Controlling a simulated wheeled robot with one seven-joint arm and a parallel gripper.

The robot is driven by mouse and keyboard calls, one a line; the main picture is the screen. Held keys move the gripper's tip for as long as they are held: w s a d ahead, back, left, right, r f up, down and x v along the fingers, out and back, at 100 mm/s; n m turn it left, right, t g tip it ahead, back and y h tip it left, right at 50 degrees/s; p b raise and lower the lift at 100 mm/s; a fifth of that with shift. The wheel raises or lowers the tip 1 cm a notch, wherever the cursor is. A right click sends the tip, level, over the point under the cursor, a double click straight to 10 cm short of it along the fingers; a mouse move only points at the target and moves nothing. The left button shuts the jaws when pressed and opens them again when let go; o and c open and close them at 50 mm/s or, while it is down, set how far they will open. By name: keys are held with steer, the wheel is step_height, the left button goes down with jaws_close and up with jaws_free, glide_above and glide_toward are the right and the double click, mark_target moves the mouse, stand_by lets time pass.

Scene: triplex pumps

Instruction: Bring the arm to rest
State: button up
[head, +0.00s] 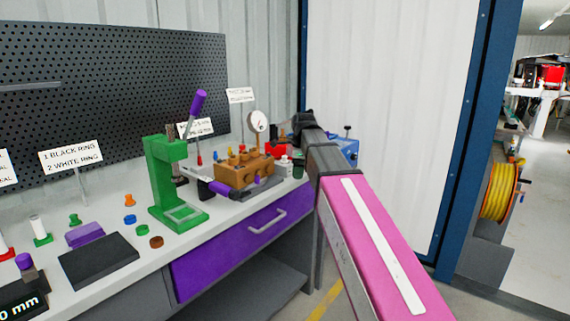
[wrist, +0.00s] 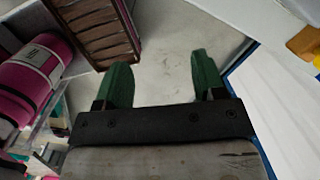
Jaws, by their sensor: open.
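My gripper (wrist: 162,85) shows in the wrist view with its two green fingers spread apart and nothing between them. Pale grey floor or surface lies behind the gap. In the head view my pink and grey arm reaches from the lower right up toward the right end of the workbench (head: 130,255). The gripper's fingers cannot be made out in the head view.
On the bench stand a green press (head: 168,180), a brown pump block (head: 243,172) with a round gauge (head: 257,121), and a black plate (head: 98,261). A blue object (head: 345,152) is behind my arm. A yellow hose reel (head: 499,190) is at right.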

steer(key=s+d+f+n, duration=0.4)
steer(key=s+f+n, duration=0.2)
steer(key=f, duration=0.6)
steer(key=s+d+f+n, duration=0.5)
steer(key=s+f+n, duration=0.1)
steer(key=f, duration=0.6)
steer(key=s+d+f+n+h, duration=0.1)
steer(key=s+d+f+n, duration=0.4)
steer(key=f, duration=0.7)
steer(key=shift+s+n+g, duration=0.3)
steer(key=shift+s+n, duration=0.1)
steer(key=shift+n, duration=0.5)
